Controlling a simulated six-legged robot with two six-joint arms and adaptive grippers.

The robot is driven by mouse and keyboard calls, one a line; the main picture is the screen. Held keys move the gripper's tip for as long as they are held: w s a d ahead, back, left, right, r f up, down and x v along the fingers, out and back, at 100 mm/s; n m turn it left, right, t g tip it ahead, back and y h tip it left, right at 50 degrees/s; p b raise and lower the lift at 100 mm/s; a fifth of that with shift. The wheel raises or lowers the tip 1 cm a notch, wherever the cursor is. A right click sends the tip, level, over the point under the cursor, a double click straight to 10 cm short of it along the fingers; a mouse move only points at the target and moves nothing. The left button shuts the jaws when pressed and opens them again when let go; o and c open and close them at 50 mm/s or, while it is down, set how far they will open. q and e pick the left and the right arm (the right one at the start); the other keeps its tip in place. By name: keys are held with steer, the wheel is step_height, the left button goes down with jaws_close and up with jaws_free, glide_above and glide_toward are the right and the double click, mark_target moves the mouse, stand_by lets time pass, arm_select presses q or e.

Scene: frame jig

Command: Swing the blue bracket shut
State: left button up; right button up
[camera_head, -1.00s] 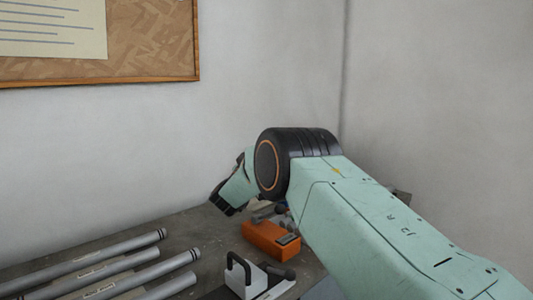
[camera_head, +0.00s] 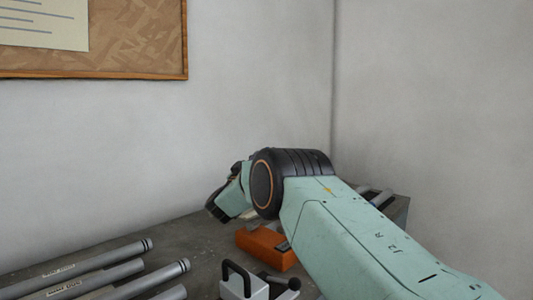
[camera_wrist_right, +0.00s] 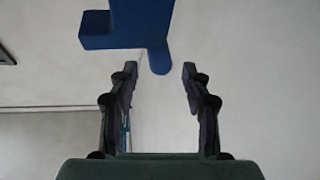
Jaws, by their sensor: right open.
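The blue bracket (camera_wrist_right: 130,28) shows at the top of the right wrist view as a flat blue piece with a short rounded tab pointing down. Its upper part is cut off by the picture edge. My right gripper (camera_wrist_right: 161,72) is open, its two fingers apart and nothing held between them. The tab's end lies between and just beyond the fingertips in the picture; I cannot tell whether anything touches. In the head view my right arm comes in from the right, and I cannot make out the bracket. My left gripper is not in view.
A grey table (camera_head: 190,245) runs along the wall. It carries several grey tubes (camera_head: 90,268) at left, an orange block (camera_head: 262,250) and a white piece with a black handle (camera_head: 235,285). A cork board (camera_head: 135,40) hangs on the wall.

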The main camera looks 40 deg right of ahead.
steer(key=x, duration=0.3)
steer(key=shift+d+f, duration=0.1)
steer(key=shift+f, duration=0.2)
steer(key=shift+d+r, duration=0.2)
steer(key=shift+d, duration=0.1)
steer(key=shift+w+a+r, duration=0.1)
steer(key=shift+a+r, duration=0.05)
steer(key=shift+c, duration=0.2)
steer(key=shift+d, duration=0.2)
steer(key=shift+c, duration=0.7)
steer(key=shift+a, duration=0.15)
steer(key=c, duration=0.5)
jaws_close()
